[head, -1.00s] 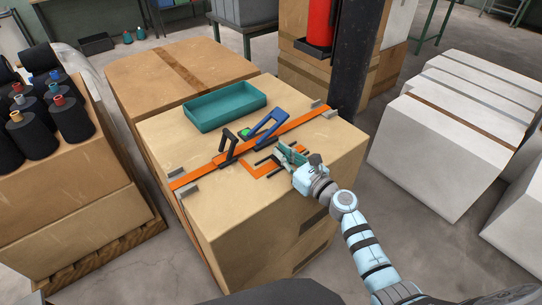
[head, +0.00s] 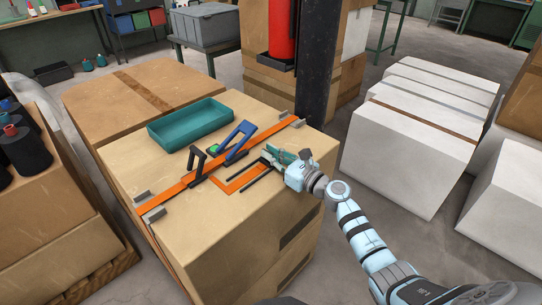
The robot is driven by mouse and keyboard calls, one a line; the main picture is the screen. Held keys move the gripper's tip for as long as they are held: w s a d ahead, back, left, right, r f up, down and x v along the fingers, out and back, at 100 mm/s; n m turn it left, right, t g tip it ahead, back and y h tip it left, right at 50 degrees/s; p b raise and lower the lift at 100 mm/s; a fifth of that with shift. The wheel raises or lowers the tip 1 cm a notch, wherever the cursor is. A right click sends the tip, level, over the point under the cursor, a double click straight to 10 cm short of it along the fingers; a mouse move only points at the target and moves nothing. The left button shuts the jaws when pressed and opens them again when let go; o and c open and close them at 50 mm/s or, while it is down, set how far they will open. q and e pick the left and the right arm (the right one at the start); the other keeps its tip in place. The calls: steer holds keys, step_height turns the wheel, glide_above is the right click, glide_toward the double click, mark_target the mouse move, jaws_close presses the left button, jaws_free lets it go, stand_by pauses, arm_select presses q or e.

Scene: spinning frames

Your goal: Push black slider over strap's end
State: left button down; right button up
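A long orange strap (head: 172,191) runs diagonally across the top of a cardboard box. Beside it lies a smaller orange strip (head: 236,183) bent at a corner, with thin black bars (head: 262,181) near it. A black upright piece (head: 196,162) stands at the strap; I cannot tell which black part is the slider. A blue tool (head: 240,136) with a green spot lies across the strap. My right gripper (head: 276,158), with teal fingers, is low over the box top at the right end of the orange strip. Its fingertips are too small to read. My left gripper is out of view.
A teal tray (head: 188,124) sits on the box behind the strap. A dark post (head: 318,60) rises behind the box. The box's front top (head: 205,235) is clear.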

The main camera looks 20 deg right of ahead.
steer(key=o, duration=0.4)
steer(key=shift+d+f, duration=0.1)
steer(key=shift+d, duration=0.2)
steer(key=shift+a, duration=0.1)
steer(key=shift+s, duration=0.3)
steer(key=v, duration=1.1)
steer(key=shift+s, duration=0.15)
